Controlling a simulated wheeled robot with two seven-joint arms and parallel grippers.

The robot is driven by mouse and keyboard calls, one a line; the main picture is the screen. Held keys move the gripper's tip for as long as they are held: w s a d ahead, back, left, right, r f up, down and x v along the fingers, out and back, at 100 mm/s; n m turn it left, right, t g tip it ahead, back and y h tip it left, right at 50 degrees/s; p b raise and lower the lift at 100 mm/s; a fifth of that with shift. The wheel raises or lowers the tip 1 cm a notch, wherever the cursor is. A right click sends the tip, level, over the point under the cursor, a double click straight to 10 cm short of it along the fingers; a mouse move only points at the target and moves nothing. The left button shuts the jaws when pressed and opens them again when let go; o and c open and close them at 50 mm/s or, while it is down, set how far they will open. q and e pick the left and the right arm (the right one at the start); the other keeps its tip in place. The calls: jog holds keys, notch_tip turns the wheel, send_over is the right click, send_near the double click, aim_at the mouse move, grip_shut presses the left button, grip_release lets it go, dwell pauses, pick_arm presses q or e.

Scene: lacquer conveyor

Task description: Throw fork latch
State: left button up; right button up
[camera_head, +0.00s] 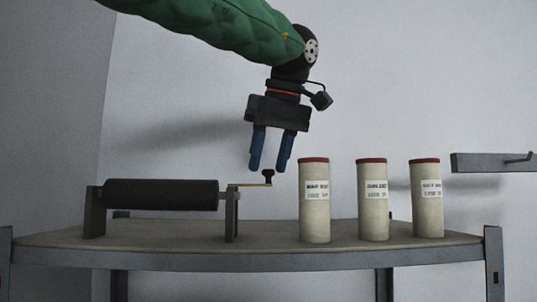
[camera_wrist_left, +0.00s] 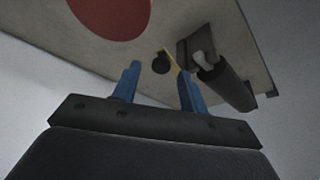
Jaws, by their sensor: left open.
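My left gripper (camera_head: 269,167) hangs from the upper middle with its two blue fingers pointing down, open and empty. A dark knob (camera_head: 268,177) on a thin brass crank arm (camera_head: 250,185) is just below the fingertips. The crank is at the right end of a black roller (camera_head: 160,194) held between grey posts. In the left wrist view the knob (camera_wrist_left: 160,66) shows between and beyond the fingers of the left gripper (camera_wrist_left: 159,75); contact cannot be seen. No part is clearly recognisable as a fork latch. My right gripper is not in view.
Three cream canisters with red lids, the nearest (camera_head: 314,205), then the middle (camera_head: 373,205) and right one (camera_head: 427,205), stand upright right of the crank on a grey table (camera_head: 270,262). A grey bar with a small hook (camera_head: 490,162) juts in at the right.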

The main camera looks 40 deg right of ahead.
pick_arm(q)
jog(key=shift+s+f, duration=0.15)
jog(key=shift+s, duration=0.3)
jog(key=shift+w+f, duration=0.1)
jog(key=shift+w, duration=0.15)
jog(key=shift+c, duration=0.4)
jog(key=shift+w, duration=0.1)
jog(key=c, duration=0.7)
grip_shut()
